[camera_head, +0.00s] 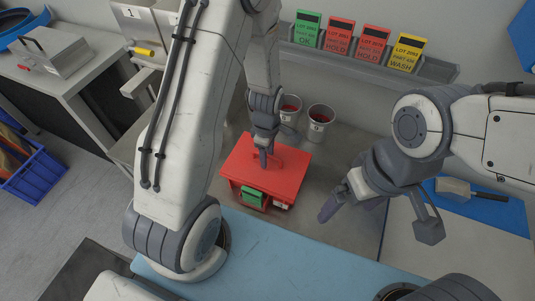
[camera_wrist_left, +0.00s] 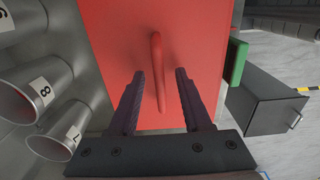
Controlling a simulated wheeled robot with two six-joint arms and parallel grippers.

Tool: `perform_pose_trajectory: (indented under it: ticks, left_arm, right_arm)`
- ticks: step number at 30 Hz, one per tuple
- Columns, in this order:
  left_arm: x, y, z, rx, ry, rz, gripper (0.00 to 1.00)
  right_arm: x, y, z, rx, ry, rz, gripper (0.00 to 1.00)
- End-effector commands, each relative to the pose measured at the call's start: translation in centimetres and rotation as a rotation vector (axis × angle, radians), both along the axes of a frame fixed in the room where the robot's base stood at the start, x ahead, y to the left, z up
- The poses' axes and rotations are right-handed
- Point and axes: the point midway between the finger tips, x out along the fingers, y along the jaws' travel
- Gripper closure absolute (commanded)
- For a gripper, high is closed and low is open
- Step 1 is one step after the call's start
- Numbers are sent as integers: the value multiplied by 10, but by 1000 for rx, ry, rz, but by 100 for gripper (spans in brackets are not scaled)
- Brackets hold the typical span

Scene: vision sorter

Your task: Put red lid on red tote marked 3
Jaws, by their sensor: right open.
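The red lid (camera_head: 262,165) lies flat over the top of the red tote (camera_head: 280,193); I cannot tell whether its rim is fully seated. A green tag or clip (camera_head: 252,196) is on the tote's front, with a small white label beside it whose number I cannot read. My left gripper (camera_head: 264,157) is over the lid's middle. In the left wrist view its fingers (camera_wrist_left: 160,85) stand apart on either side of the lid's raised red handle (camera_wrist_left: 157,60), with gaps visible. My right gripper (camera_head: 343,197) is open and empty, right of the tote.
Metal cups (camera_head: 320,122) stand behind the tote; the left wrist view shows numbered cups (camera_wrist_left: 48,92) close to the lid's left side. A rack of coloured lot cards (camera_head: 373,43) is at the back. A blue mat (camera_head: 485,208) with a scoop-like tool lies at right.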

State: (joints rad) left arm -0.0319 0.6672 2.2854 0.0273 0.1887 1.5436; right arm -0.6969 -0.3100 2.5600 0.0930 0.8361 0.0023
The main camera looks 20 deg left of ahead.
Motion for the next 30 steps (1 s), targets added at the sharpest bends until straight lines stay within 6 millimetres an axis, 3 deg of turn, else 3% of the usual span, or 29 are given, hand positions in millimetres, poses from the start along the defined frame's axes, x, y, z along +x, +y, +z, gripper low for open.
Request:
perform_pose_trajectory:
  ticks: [8,21,30]
  left_arm:
    - [1,0,14,0,-4,0,51]
    - [1,1,91,0,-5,0,51]
    - [0,0,105,0,0,-6,51]
  right_arm:
    - [0,0,-2,0,0,0,0]
    - [0,0,-11,0,0,1,0]
    - [0,0,-11,0,0,1,0]
